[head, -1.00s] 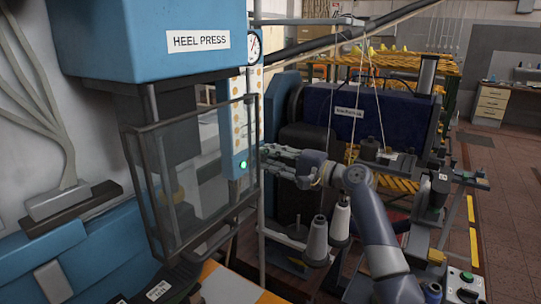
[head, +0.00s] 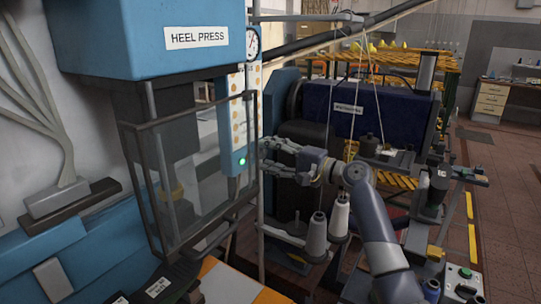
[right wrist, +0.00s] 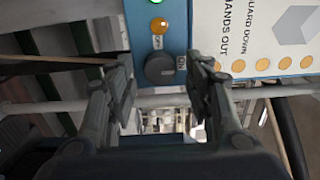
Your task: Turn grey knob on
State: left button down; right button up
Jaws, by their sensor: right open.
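The grey knob (right wrist: 160,68) is a dark round knob on the blue control panel (right wrist: 143,40), below an amber button (right wrist: 158,25), in the right wrist view. My right gripper (right wrist: 160,72) is open, with one finger on each side of the knob and gaps to both. I cannot tell how far the fingertips are from the panel face. In the head view my right gripper (head: 262,156) is just right of the press's panel (head: 236,125); the knob cannot be made out there. My left gripper is not in view.
The heel press (head: 150,40) has a clear guard frame (head: 190,170) left of my gripper. A green lamp (head: 242,161) glows on the panel. Thread cones (head: 317,238) stand below my right arm, and a dark blue machine (head: 375,112) is behind it.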

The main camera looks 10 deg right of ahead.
jog(key=v, duration=1.2)
